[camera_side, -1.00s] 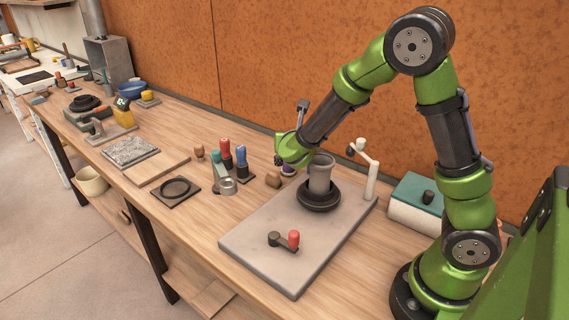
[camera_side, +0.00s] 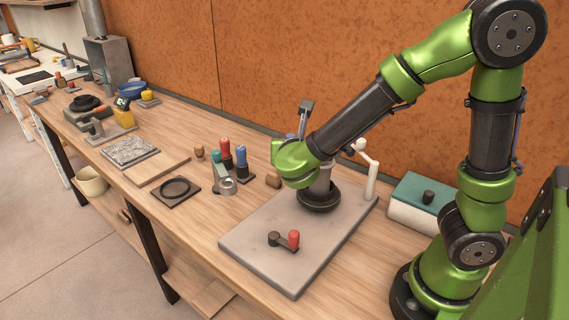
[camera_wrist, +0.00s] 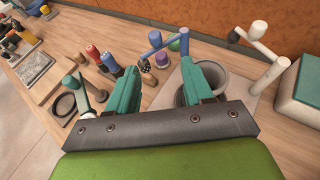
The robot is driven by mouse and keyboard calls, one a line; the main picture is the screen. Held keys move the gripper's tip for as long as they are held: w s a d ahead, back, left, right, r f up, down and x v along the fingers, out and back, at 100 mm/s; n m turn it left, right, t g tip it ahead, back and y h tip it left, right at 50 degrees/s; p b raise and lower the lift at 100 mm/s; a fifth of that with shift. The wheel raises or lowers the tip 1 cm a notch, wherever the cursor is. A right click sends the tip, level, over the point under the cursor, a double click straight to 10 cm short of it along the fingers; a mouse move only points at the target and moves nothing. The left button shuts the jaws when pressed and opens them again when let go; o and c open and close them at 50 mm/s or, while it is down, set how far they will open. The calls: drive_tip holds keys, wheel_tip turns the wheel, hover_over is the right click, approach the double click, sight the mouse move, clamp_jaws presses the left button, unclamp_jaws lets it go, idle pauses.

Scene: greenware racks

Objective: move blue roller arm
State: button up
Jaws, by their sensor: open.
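The blue roller arm (camera_wrist: 168,39) shows in the wrist view beyond my fingertips. It has a blue upright post, a slanting bar and a blue cylinder at the bar's other end. In the side view it is mostly hidden behind my gripper (camera_side: 298,172). In the wrist view my gripper (camera_wrist: 164,76) is open, its two teal fingers apart with nothing held between them. A grey pot (camera_wrist: 238,85) lies under and beside the right finger; I cannot tell whether they touch. In the side view the pot stands on a dark round wheel (camera_side: 318,199), its top hidden by my gripper.
A white roller arm (camera_side: 371,175) stands right of the pot. A red-handled crank (camera_side: 288,240) lies on the grey slab (camera_side: 260,262). Red, blue and teal handled tools (camera_side: 230,163) stand to the left. A teal-lidded box (camera_side: 420,198) is at the right. The slab's front is mostly clear.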

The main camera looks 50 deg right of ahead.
drive_tip(key=shift+v, duration=1.7)
